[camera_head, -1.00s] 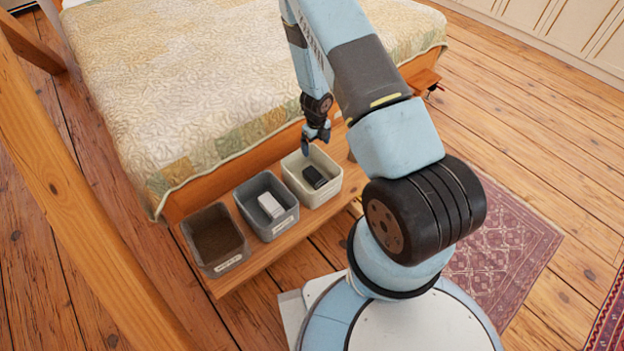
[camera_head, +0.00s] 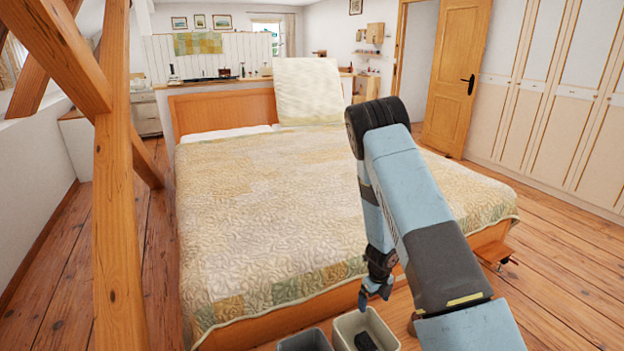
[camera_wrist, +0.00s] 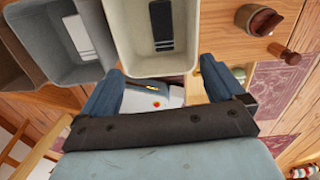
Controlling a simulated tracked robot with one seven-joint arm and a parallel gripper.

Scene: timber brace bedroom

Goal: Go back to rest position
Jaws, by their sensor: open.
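My gripper (camera_head: 376,290) hangs from my raised arm near the foot of the bed, above the cream bin (camera_head: 365,325). In the wrist view my gripper (camera_wrist: 165,90) has its two blue fingers spread wide with nothing between them. The cream bin also shows there (camera_wrist: 185,50), just beyond the fingers, with a dark flat object (camera_wrist: 161,25) lying inside. That dark object shows only partly in the head view (camera_head: 366,342).
A grey bin (camera_wrist: 60,45) with a white object (camera_wrist: 78,37) stands beside the cream bin. The quilted bed (camera_head: 290,210) is close behind my gripper. A timber post (camera_head: 118,220) stands at left. A brown pot (camera_wrist: 258,19) is at the wrist view's upper right.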

